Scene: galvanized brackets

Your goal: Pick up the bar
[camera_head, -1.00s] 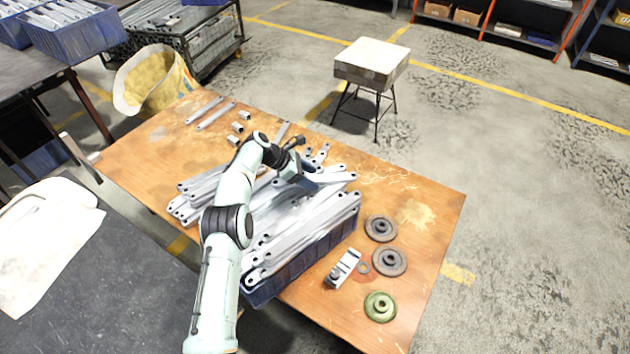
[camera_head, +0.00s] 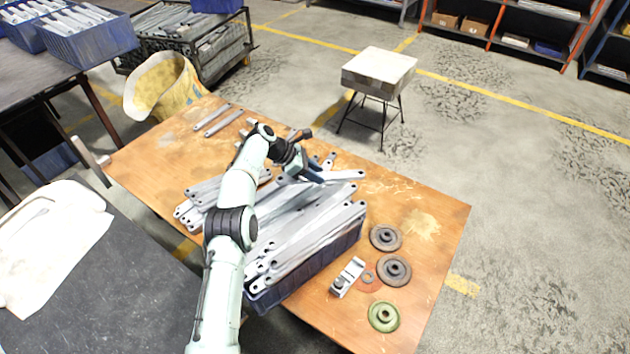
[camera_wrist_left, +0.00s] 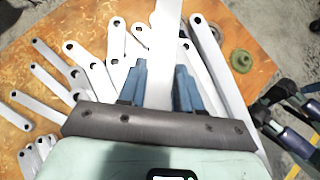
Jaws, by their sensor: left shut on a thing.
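Many grey-white flat bars with holed ends are heaped in a blue crate (camera_head: 315,270) on the wooden table. My left gripper (camera_head: 312,174) is above the far part of the heap. In the left wrist view, its two blue fingers (camera_wrist_left: 160,88) are shut on one pale bar (camera_wrist_left: 165,45), which runs out of the top of the picture. The palm hides the bar's near end. I cannot tell whether the held bar is clear of the others. Dark parts with blue pieces at the right edge of the wrist view look like my right gripper (camera_wrist_left: 292,125), partly cut off.
Dark round discs (camera_head: 394,270), a green disc (camera_head: 383,316) and a small metal block (camera_head: 347,277) lie right of the crate. Loose bars (camera_head: 222,122) lie at the table's back left. A stool (camera_head: 380,72) stands behind the table. The table's right corner is clear.

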